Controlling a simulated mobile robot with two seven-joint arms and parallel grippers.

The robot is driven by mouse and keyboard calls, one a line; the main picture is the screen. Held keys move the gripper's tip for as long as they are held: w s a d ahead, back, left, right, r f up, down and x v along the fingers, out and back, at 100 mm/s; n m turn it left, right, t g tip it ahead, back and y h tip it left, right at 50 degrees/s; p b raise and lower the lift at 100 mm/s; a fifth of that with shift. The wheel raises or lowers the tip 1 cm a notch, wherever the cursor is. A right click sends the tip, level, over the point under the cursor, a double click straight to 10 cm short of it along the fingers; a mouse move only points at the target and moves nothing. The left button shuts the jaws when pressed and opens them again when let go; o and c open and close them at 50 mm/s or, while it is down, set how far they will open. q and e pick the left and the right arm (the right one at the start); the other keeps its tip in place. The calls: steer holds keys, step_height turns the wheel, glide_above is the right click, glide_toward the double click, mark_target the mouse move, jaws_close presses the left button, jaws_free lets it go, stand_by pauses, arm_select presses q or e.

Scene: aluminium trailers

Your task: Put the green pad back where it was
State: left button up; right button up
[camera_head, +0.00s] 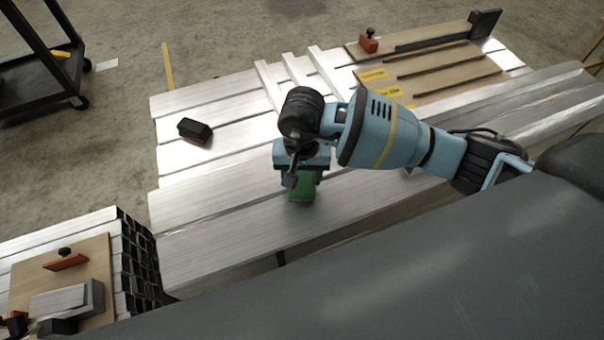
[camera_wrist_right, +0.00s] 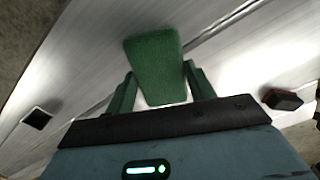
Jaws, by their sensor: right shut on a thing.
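The green pad (camera_head: 302,189) is a small dark green block. It shows at the lower side of my right gripper (camera_head: 300,178), over the front planks of the aluminium deck. In the right wrist view the pad (camera_wrist_right: 155,62) sits between the two green fingers of my right gripper (camera_wrist_right: 160,92), which is shut on it. I cannot tell whether the pad touches the planks or hangs just above them. My left gripper is in neither view.
Pale bars (camera_head: 297,72) and a wooden board with slots (camera_head: 440,75) are at the back. A wooden board with an orange-handled clamp (camera_head: 66,261) is at lower left. The deck's left front is clear.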

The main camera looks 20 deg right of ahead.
mark_target(302, 178)
steer(key=shift+f, duration=0.25)
steer(key=shift+f, duration=0.2)
steer(key=o, duration=0.9)
steer(key=shift+o, duration=0.2)
steer(key=shift+r, duration=0.1)
steer(key=shift+r, duration=0.25)
step_height(302, 178, up, 12)
steer(key=shift+f, duration=0.15)
